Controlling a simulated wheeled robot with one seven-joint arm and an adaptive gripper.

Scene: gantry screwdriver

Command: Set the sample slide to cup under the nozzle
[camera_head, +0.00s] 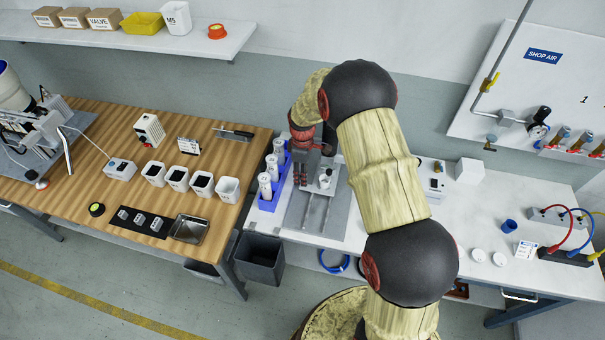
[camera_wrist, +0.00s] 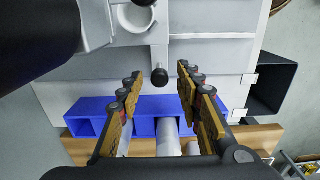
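The sample slide station is a grey plate (camera_head: 330,214) with pale rails on the white bench, just right of the blue rack. A small light cup (camera_head: 324,181) sits on it. In the wrist view a pale ring-shaped holder (camera_wrist: 101,25) shows at the top, and a short grey bar ends in a round black knob (camera_wrist: 160,77). My gripper (camera_wrist: 160,80) is open, its fingers on either side of the knob with clear gaps; I cannot tell the depth. In the head view my gripper (camera_head: 303,178) is left of the cup. I cannot make out the nozzle; my arm covers part of the station.
A blue rack (camera_wrist: 145,127) with white bottles stands close beside my gripper. The wooden bench (camera_head: 215,140) at left holds several white bins and a metal tray (camera_head: 190,229). A dark bin (camera_head: 261,257) stands on the floor below. My arm crosses the white bench.

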